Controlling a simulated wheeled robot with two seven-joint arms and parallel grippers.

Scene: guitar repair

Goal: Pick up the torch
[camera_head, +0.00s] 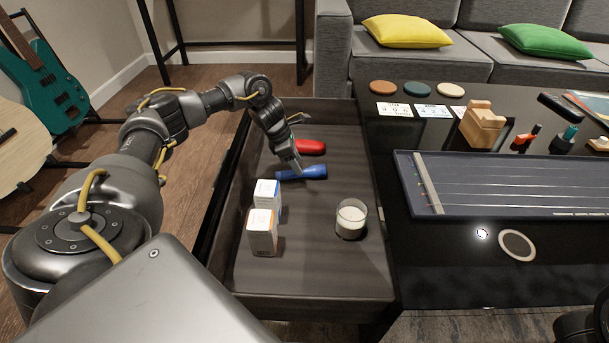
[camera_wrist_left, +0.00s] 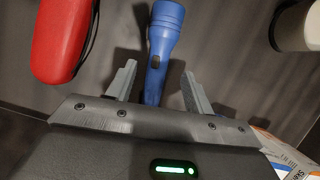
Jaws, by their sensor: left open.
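A blue torch (camera_head: 305,172) lies on the floor of an open drawer in the head view. It also shows in the left wrist view (camera_wrist_left: 163,45), with its wide head pointing away and its narrow body running back between my fingers. My left gripper (camera_head: 294,168) is over the torch near its narrow end. In the left wrist view my left gripper (camera_wrist_left: 158,85) is open, with one finger on each side of the torch body and a gap on both sides. It is not closed on the torch. My right gripper cannot be made out.
In the drawer (camera_head: 310,275), a red case (camera_head: 311,147) lies just behind the torch. Two small boxes (camera_head: 263,232) and a glass candle (camera_head: 351,219) stand in front of it. A black table (camera_head: 455,260) with a long tray (camera_head: 510,185) is to the right.

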